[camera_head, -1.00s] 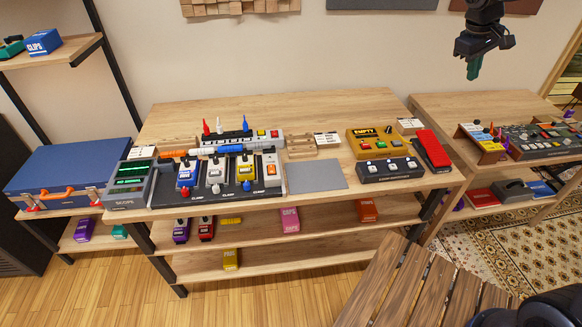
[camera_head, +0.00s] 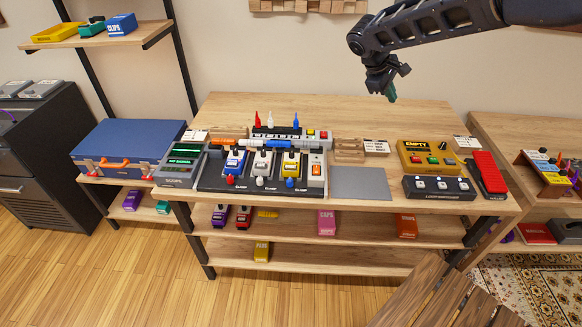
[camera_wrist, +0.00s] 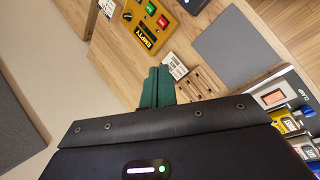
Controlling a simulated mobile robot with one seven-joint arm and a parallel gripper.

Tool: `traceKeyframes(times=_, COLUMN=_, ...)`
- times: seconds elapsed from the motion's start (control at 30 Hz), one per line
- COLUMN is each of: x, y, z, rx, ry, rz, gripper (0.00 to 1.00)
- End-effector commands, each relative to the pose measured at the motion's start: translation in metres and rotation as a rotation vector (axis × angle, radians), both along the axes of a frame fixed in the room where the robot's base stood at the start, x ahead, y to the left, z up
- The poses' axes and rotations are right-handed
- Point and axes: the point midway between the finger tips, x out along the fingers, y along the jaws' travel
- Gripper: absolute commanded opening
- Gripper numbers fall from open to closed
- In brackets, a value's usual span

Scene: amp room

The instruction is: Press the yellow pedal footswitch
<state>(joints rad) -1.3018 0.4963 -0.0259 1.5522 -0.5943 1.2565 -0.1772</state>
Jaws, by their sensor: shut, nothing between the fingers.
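The yellow pedal (camera_head: 291,163) stands on the black pedalboard (camera_head: 212,185), to the right of the white pedal (camera_head: 264,163). A blue round piece (camera_head: 290,182) sits at its front, apparently its footswitch. In the wrist view the yellow pedal (camera_wrist: 285,121) is near the right edge, partly cut by my gripper body. My gripper (camera_head: 391,95) is shut and empty, with green fingers. It hangs well above the table's back right, to the right of the yellow pedal and apart from it. The shut fingers also show in the wrist view (camera_wrist: 158,88).
A grey mat (camera_head: 360,186) lies right of the pedalboard. A yellow EMPTY box (camera_head: 428,157), a black three-switch unit (camera_head: 438,188) and a red pedal (camera_head: 487,173) stand farther right. A small wooden rack (camera_head: 349,150) is behind the mat. The scope box (camera_head: 180,167) stands left.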

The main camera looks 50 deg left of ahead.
Motion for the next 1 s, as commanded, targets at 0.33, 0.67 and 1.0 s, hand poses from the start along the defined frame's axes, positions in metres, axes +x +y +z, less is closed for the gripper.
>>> traceKeyframes(times=0.33, x=-0.094, y=0.091, z=-0.057, rx=-0.091, ry=-0.060, rz=0.194, gripper=0.00)
traceKeyframes(times=0.67, x=-0.192, y=0.153, z=-0.111, rx=-0.161, ry=-0.125, rz=0.360, gripper=0.00)
traceKeyframes(times=1.0, x=-0.250, y=0.178, z=-0.140, rx=-0.195, ry=-0.164, rz=0.448, gripper=0.00)
